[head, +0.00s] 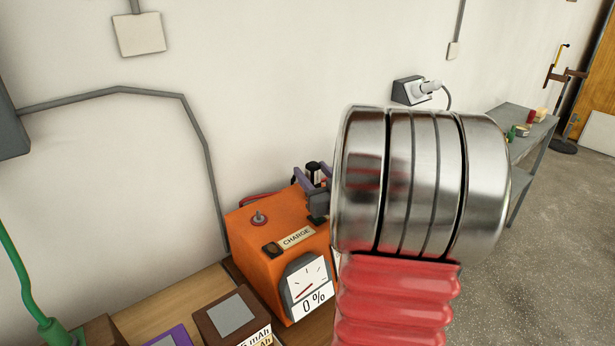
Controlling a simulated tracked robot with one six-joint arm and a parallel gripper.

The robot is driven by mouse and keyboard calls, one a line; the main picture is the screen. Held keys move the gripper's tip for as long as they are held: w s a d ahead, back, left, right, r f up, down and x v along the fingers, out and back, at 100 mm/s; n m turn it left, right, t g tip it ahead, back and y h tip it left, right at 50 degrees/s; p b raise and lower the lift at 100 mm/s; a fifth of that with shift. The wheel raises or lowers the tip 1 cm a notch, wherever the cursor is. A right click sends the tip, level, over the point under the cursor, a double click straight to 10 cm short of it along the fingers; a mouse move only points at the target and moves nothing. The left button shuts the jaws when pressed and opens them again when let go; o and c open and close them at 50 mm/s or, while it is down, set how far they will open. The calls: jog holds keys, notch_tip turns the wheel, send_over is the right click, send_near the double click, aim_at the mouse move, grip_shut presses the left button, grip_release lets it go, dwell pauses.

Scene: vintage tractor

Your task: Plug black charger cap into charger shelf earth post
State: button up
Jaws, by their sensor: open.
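An orange charger (262,230) stands on the wooden bench, with a CHARGE label and a dial reading 0 %. My gripper (312,183) is at the charger's back right top corner, its purple and grey fingers open. A small black cap (313,168) shows upright between or just behind the fingers; I cannot tell whether they touch it. My own metal wrist hides the area right of it. I cannot make out the earth post, or whether the cap sits on it.
A metal toggle (258,217) and a red cable (262,197) are on or behind the charger's top. A wall socket (410,90) and grey side bench (530,146) are at right.

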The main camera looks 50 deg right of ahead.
jog(key=shift+w, duration=0.1)
jog(key=shift+c, duration=0.6)
jog(key=c, duration=1)
